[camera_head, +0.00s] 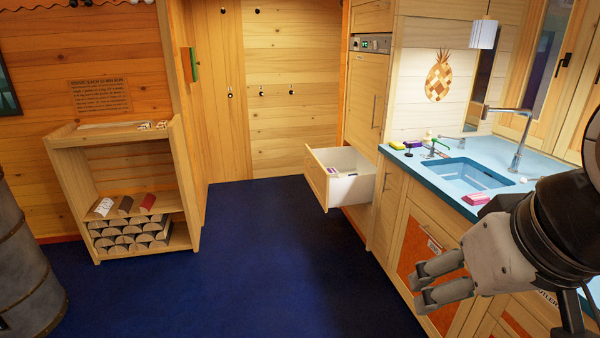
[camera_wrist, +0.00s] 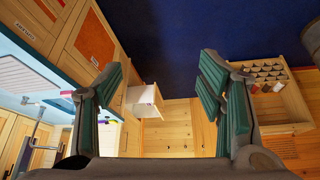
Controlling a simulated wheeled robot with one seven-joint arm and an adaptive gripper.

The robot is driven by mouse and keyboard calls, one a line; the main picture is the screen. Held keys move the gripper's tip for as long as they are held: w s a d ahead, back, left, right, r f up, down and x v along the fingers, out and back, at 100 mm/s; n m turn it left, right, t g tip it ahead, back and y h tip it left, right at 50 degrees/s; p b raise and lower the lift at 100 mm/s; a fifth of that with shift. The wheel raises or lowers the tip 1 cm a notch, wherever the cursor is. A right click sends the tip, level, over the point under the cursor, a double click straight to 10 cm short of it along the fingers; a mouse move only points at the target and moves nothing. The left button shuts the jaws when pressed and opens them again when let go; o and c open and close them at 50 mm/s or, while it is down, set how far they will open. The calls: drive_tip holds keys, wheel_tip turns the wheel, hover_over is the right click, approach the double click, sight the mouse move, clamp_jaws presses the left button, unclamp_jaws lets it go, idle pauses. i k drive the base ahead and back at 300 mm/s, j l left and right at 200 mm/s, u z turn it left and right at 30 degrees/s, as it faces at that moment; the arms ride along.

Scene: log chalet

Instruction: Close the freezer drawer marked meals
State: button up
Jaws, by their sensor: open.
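The open drawer (camera_head: 318,181) has a wooden front and white inner walls. It sticks out to the left from the tall wooden cabinet beyond the counter, with a few small items inside. No marking on it can be read. In the wrist view the drawer (camera_wrist: 143,95) shows small, beyond and between my fingers. My gripper (camera_head: 420,287) is open and empty at the lower right, in front of the lower cabinets and well short of the drawer. Its green-padded fingers (camera_wrist: 162,88) are spread wide in the wrist view.
A blue counter (camera_head: 445,185) with a sink (camera_head: 468,173) and faucet runs along the right. A wooden shelf (camera_head: 108,190) with logs stands at the left, and a grey metal barrel (camera_head: 25,270) at the left edge. The dark blue floor (camera_head: 260,250) between is clear.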

sight(344, 190)
drive_tip(key=i+j, duration=0.1)
drive_tip(key=i, duration=0.4)
drive_tip(key=i+j, duration=0.15)
drive_tip(key=i, duration=0.35)
drive_tip(key=i+j+z, duration=0.1)
drive_tip(key=i, duration=0.4)
drive_tip(key=i+j, duration=0.15)
drive_tip(key=i, duration=0.35)
drive_tip(key=i+j, duration=0.15)
drive_tip(key=i, duration=0.35)
drive_tip(key=i+j+z, duration=0.1)
drive_tip(key=i, duration=0.4)
drive_tip(key=i+j, duration=0.25)
drive_tip(key=i, duration=0.25)
